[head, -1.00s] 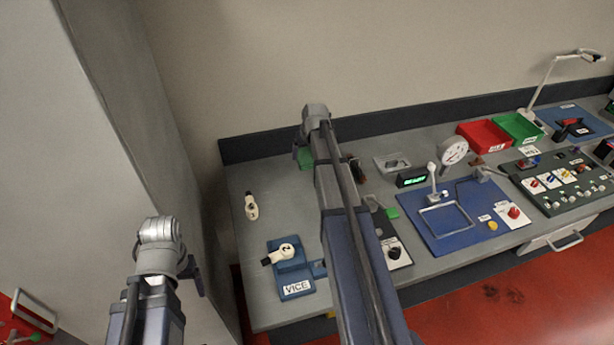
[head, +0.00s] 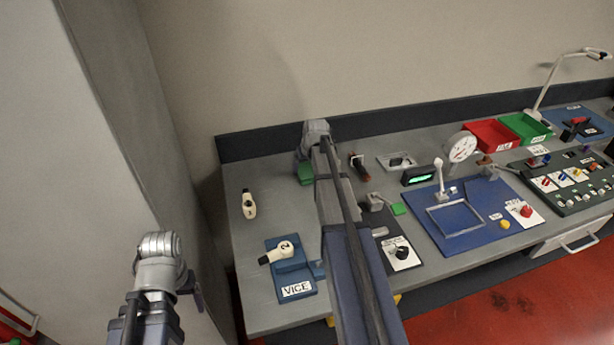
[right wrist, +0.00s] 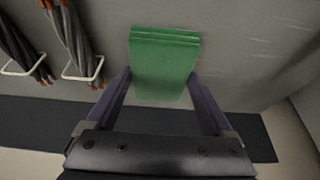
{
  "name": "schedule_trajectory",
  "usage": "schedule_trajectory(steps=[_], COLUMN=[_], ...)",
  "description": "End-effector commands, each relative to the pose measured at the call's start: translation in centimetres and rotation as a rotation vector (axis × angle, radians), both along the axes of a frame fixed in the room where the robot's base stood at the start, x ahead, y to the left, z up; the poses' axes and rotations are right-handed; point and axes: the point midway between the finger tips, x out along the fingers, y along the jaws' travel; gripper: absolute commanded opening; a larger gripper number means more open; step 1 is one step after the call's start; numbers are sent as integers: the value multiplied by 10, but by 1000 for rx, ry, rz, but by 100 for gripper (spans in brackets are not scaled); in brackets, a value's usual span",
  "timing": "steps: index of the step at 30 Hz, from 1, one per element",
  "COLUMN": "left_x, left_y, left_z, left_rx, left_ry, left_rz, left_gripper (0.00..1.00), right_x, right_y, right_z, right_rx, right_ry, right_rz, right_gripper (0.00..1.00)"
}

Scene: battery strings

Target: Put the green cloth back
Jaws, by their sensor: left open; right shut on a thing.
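The green cloth (head: 305,174) is a folded pad over the back left part of the grey bench in the head view. In the right wrist view the green cloth (right wrist: 165,58) sits between the two fingers of my right gripper (right wrist: 162,98), which is shut on it. The arm partly covers the cloth and right gripper (head: 306,160) in the head view. I cannot tell whether the cloth touches the bench. My left gripper (head: 192,288) is open and empty, left of the bench and away from the cloth.
A blue vice block (head: 292,275) and a cream-and-black handle (head: 249,205) are on the bench's left side. Dark bundles with orange ends stand in white loops (right wrist: 82,65) beside the cloth. A dark upstand (head: 260,140) runs along the back. Bare bench surrounds the cloth's left.

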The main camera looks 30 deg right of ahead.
Motion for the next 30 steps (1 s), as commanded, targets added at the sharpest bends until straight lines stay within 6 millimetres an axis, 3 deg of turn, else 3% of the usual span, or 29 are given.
schedule_trajectory(steps=[1, 3, 16, 17, 18, 21, 30], left_x=[0, 0, 0, 0, 0, 0, 0], left_y=[0, 0, 0, 0, 0, 0, 0], left_z=[-14, -20, -23, -23, -22, -22, -20], left_rx=[0, 0, 0, 0, 0, 0, 0], left_ry=[0, 0, 0, 0, 0, 0, 0], left_rz=[0, 0, 0, 0, 0, 0, 0], left_gripper=[78, 78, 78, 78, 78, 78, 78], right_x=[0, 0, 0, 0, 0, 0, 0], right_y=[0, 0, 0, 0, 0, 0, 0], right_z=[-14, -20, -23, -23, -22, -22, -20], right_rx=[0, 0, 0, 0, 0, 0, 0], right_ry=[0, 0, 0, 0, 0, 0, 0], right_rz=[0, 0, 0, 0, 0, 0, 0], right_gripper=[42, 42, 42, 88, 92, 100, 100])
